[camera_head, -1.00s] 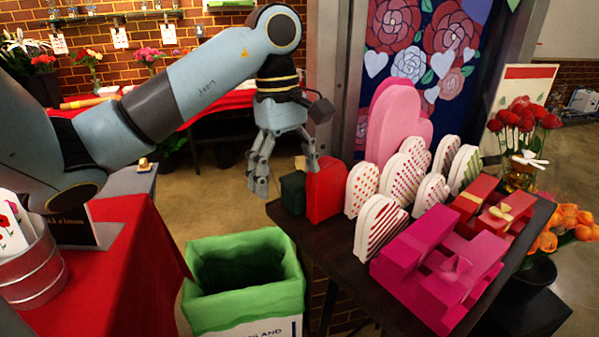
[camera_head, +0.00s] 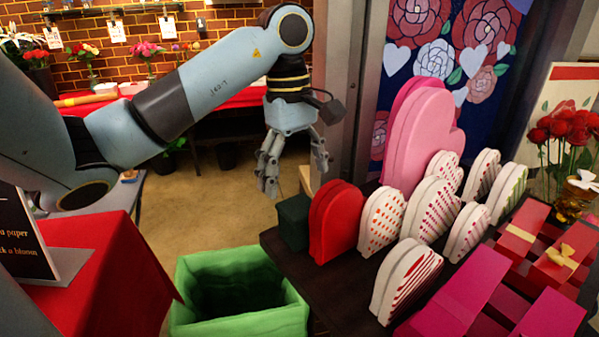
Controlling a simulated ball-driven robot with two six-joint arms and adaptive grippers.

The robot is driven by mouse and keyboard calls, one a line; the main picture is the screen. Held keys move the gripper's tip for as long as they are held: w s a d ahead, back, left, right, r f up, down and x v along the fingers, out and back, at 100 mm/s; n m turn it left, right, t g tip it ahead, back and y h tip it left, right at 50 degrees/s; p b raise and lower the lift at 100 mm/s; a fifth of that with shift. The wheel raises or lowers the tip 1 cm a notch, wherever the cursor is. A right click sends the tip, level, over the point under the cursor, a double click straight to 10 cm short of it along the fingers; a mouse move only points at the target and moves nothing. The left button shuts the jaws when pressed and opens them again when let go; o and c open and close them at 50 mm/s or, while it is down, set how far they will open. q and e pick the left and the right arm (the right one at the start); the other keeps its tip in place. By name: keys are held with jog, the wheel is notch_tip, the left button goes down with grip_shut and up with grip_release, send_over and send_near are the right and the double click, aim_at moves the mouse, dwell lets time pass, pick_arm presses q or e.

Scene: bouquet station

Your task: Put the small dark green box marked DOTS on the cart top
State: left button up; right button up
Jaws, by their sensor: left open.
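A small dark green box (camera_head: 293,221) stands at the left end of the dark table, beside a red heart box (camera_head: 335,222). I cannot make out any marking on it. My left gripper (camera_head: 296,178) hangs fingers down above and slightly left of the green box. It is open and empty, and apart from the box. I cannot make out the cart top in this view. My right gripper is not in view.
Several patterned heart boxes (camera_head: 383,218), pink hearts (camera_head: 424,142) and gift boxes (camera_head: 455,300) crowd the dark table (camera_head: 320,285). A green-lined bin (camera_head: 238,318) stands below left. A red-draped table (camera_head: 120,270) with a sign (camera_head: 22,245) is at left.

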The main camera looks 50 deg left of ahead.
aim_at(299, 205)
pick_arm(q)
notch_tip(299, 205, down, 3)
jog(key=shift+w+d+r+b, duration=0.1)
jog(key=shift+r+b, duration=0.05)
jog(key=shift+b, duration=0.5)
jog(key=f+b, duration=0.2)
jog(key=f, duration=0.1)
jog(key=f+b, duration=0.1)
jog(key=shift+d+f+b, duration=0.25)
jog(key=shift+b, duration=0.15)
jog(key=shift+f, duration=0.1)
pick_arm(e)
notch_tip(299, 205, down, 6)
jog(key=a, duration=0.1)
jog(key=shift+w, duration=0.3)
pick_arm(q)
jog(key=c, duration=1.5)
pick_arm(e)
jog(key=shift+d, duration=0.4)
